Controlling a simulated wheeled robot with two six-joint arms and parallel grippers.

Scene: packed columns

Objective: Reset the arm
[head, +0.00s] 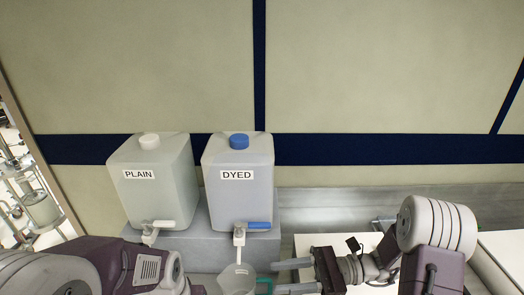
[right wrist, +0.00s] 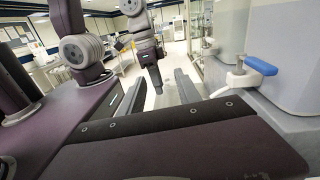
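My right gripper (head: 276,277) reaches in from the right in the head view. Its two fingers are apart and point left, with nothing seen gripped between them. They also show spread in the right wrist view (right wrist: 158,88). A clear beaker (head: 236,281) stands just left of the fingertips, below the spout of the jug labelled DYED (head: 238,195); its lower part is cut off. A teal piece (head: 264,286) shows beside it, partly hidden. My left arm enters at the lower left of the head view; its fingers cannot be made out.
The jug labelled PLAIN (head: 153,190) stands left of the DYED jug on a grey step (head: 195,238). The DYED tap has a blue lever (head: 259,225), also close on the right in the right wrist view (right wrist: 261,65). The metal surface (head: 345,212) right of the jugs is clear.

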